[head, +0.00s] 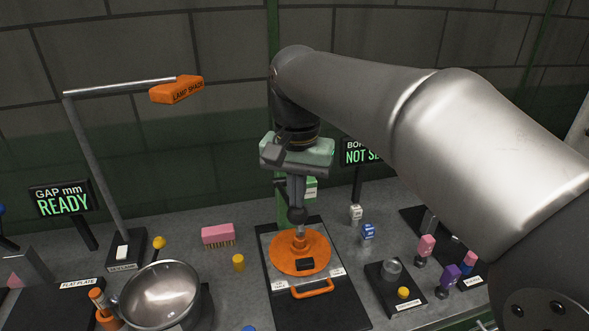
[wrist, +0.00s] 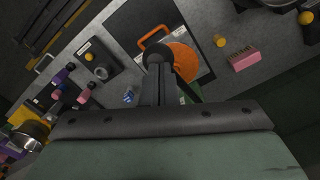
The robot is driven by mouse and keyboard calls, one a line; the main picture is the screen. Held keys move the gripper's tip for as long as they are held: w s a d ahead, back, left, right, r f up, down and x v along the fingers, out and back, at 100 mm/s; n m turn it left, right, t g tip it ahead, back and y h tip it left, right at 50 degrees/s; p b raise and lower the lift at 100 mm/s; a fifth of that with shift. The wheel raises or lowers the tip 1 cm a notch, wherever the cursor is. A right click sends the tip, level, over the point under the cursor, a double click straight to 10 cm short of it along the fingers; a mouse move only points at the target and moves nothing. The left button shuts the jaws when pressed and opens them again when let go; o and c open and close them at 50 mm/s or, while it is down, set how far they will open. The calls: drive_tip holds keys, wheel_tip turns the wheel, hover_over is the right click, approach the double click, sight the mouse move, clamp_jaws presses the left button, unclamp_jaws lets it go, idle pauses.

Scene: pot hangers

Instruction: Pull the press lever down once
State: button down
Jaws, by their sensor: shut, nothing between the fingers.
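The press stands in the middle of the bench in the head view, with a green upright (head: 283,208) partly hidden behind my gripper and an orange round plate (head: 300,254) at its base. A dark ball knob (head: 297,215), apparently the lever's end, is just under my fingertips. It also shows in the wrist view (wrist: 157,59), with a dark bar (wrist: 187,90) running from near it toward the press. My gripper (head: 297,203) points down, shut and empty, with its fingertips at the knob. I cannot tell whether they touch it. The lever's pivot is hidden.
An orange handle (head: 313,289) sits in front of the round plate. A pink brush (head: 217,235) and a yellow cylinder (head: 238,262) stand left. White (head: 356,212) and blue (head: 367,231) blocks stand right. A metal bowl (head: 160,295) and lamp (head: 90,150) are farther left.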

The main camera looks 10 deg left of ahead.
wheel_tip(320, 180, up, 12)
drive_tip(key=w+a+p, duration=0.1)
drive_tip(key=w+p, duration=0.1)
drive_tip(key=p, duration=0.7)
drive_tip(key=shift+w+a+f, duration=0.2)
drive_tip(key=shift+w, duration=0.2)
idle(0.3)
